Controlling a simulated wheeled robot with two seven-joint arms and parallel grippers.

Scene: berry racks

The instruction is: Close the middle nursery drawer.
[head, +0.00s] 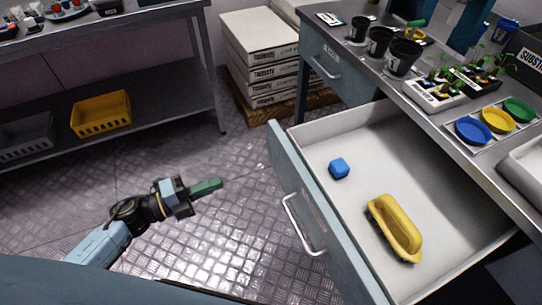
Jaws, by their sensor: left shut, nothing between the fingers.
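The open drawer (292,165) juts out from the bench at the right, its blue-grey front facing my left arm. A pale bar handle (299,228) is fixed on that front. My right gripper is not in view.
Another drawer (335,62) farther back is shut. Pots, seedlings and coloured dishes stand on the metal bench top (440,122). Stacked white boxes (262,58) stand behind. A shelf with a yellow basket (101,113) is at the left. The floor (215,240) around my left gripper is clear.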

